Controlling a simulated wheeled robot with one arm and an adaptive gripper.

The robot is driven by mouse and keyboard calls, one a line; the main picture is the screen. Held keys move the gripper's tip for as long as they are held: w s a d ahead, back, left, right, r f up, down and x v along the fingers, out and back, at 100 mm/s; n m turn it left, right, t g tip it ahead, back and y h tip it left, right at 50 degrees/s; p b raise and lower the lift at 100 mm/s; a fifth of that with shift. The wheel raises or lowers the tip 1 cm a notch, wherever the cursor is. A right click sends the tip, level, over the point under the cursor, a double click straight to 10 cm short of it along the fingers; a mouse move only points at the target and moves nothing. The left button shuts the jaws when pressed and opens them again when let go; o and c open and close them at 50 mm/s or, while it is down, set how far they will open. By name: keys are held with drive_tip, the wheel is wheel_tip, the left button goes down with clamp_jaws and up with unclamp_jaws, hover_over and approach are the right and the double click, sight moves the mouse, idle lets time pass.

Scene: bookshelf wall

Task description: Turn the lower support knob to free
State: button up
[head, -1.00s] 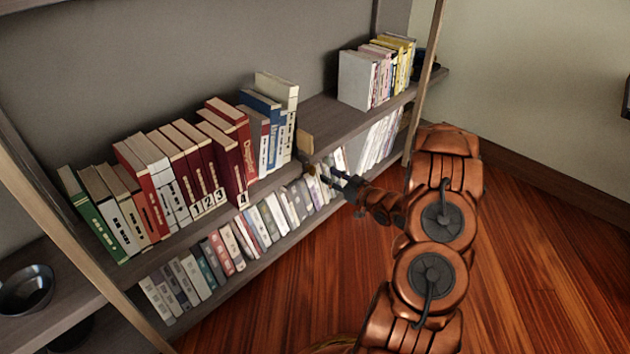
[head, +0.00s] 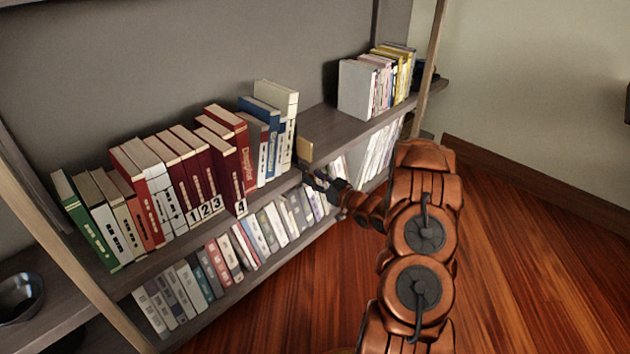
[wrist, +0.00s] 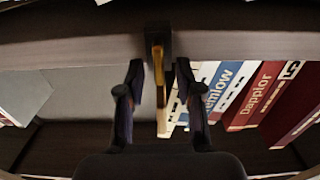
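A small brass-coloured knob (wrist: 158,66) sits on a dark clamp block (wrist: 159,40) at the shelf edge in the wrist view. A pale wooden support plate (wrist: 163,112) is behind it; the plate also shows in the head view (head: 304,149), at the end of the book row. My gripper (wrist: 160,82) is open, with one dark finger on each side of the knob and visible gaps to both. In the head view my gripper (head: 318,182) is at the shelf's front edge, just below the plate; the knob is hidden there.
Red, white and blue books (head: 262,140) stand beside the plate on the upper shelf (head: 340,128). Bare shelf lies to its right, up to white and yellow books (head: 358,90). A lower row of books (head: 255,235) is below. The wooden floor in front is clear.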

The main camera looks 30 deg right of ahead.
drive_tip(key=shift+w, duration=0.15)
clamp_jaws()
drive_tip(key=shift+n, duration=0.4)
drive_tip(key=shift+a+f+n+b, duration=0.2)
drive_tip(key=shift+n+b, duration=1.7)
drive_tip(key=shift+n, duration=0.95)
drive_tip(key=shift+a+f+n+b, duration=0.15)
drive_tip(key=shift+n+b, duration=1.75)
drive_tip(key=shift+n, duration=1)
drive_tip(key=shift+a+f+n+b, duration=0.2)
drive_tip(key=shift+n+b, duration=1.7)
drive_tip(key=shift+n, duration=0.95)
